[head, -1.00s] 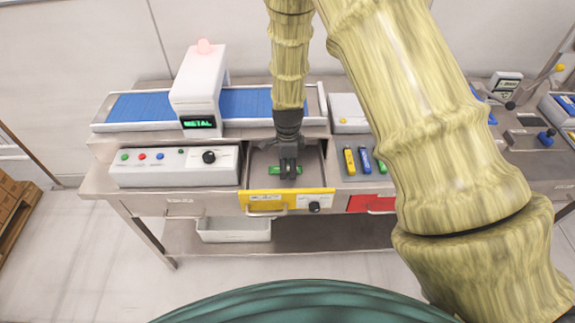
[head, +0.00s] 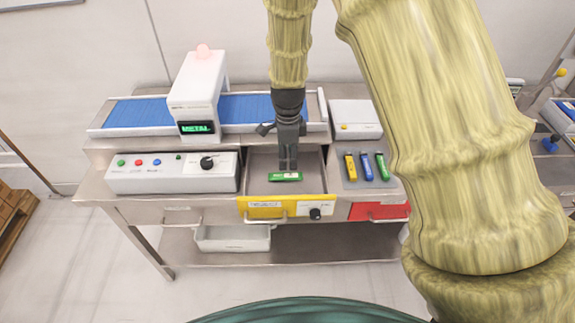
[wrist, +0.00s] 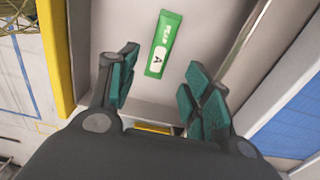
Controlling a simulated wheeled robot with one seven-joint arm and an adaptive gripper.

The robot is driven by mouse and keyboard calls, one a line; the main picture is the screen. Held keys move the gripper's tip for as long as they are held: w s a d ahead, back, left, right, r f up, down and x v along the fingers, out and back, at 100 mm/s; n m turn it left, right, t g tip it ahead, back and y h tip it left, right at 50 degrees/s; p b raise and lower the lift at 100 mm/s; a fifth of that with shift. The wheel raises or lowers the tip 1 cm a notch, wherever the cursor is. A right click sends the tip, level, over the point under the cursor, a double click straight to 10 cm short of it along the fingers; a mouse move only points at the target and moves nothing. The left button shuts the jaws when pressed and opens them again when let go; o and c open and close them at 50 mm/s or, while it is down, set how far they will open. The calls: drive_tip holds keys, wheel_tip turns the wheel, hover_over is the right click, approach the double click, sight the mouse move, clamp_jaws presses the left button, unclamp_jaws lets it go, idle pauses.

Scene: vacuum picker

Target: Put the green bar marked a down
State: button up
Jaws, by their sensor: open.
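The green bar marked A (head: 285,176) lies flat on the floor of the open yellow-fronted drawer (head: 262,184), near its front wall. It also shows in the wrist view (wrist: 163,44), with its "A" label facing up. My gripper (head: 288,166) is open and empty, its fingers above the drawer and behind the bar in the head view. In the wrist view the spread fingers (wrist: 158,90) are apart from the bar, which lies beyond their tips.
A tray at right holds a yellow bar (head: 350,167), a blue bar (head: 366,166) and another green bar (head: 382,166). Behind are a blue conveyor belt (head: 140,112) and a white detector arch (head: 197,100) reading METAL. A control box (head: 172,172) stands left of the drawer.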

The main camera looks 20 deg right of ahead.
drive_tip(key=shift+r+b, duration=0.65)
drive_tip(key=shift+r, duration=1.65)
